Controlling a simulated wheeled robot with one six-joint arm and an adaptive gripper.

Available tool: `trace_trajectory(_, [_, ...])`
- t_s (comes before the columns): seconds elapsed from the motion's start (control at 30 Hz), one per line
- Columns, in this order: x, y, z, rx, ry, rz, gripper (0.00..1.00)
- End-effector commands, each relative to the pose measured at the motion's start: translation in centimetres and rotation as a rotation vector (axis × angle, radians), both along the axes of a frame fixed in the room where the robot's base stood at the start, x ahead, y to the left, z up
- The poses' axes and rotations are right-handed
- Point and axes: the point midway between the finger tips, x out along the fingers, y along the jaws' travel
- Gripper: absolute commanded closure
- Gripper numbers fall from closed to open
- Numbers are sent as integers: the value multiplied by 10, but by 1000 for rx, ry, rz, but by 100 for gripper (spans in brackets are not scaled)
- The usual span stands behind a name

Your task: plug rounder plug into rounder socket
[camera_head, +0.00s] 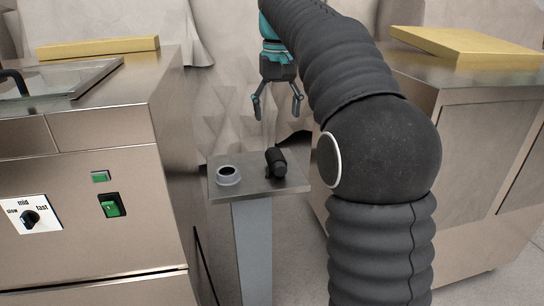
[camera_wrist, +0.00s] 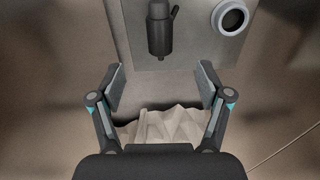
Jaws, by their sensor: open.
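The black plug (camera_head: 276,163) lies on the small metal plate on a post, right of the socket. The socket (camera_head: 229,175) is a light round ring with a dark opening on the same plate. My gripper (camera_head: 278,104) hangs above and behind the plate, open and empty, apart from the plug. In the wrist view, the plug (camera_wrist: 160,30) is at the top middle, ahead of my open gripper (camera_wrist: 160,82). The socket (camera_wrist: 230,17) is at the upper right there. No cable on the plug can be made out.
The metal plate (camera_head: 250,190) stands between a steel machine (camera_head: 75,140) with switches at the left and a steel cabinet (camera_head: 485,130) at the right. Yellow slabs lie on both. Crumpled pale cloth (camera_wrist: 170,127) shows below my gripper. A thin cord (camera_wrist: 285,148) runs at the lower right.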

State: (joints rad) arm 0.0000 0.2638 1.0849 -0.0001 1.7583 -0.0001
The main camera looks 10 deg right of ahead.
Motion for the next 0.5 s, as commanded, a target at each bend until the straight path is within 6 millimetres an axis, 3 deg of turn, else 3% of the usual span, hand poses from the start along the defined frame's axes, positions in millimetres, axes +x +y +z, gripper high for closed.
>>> trace_trajectory(0.1, [14, 0, 2, 0, 24, 0, 23])
trace_trajectory(0.27, [19, 0, -2, 0, 36, 0, 23])
trace_trajectory(0.5, [18, 0, -34, 0, 39, 0, 23])
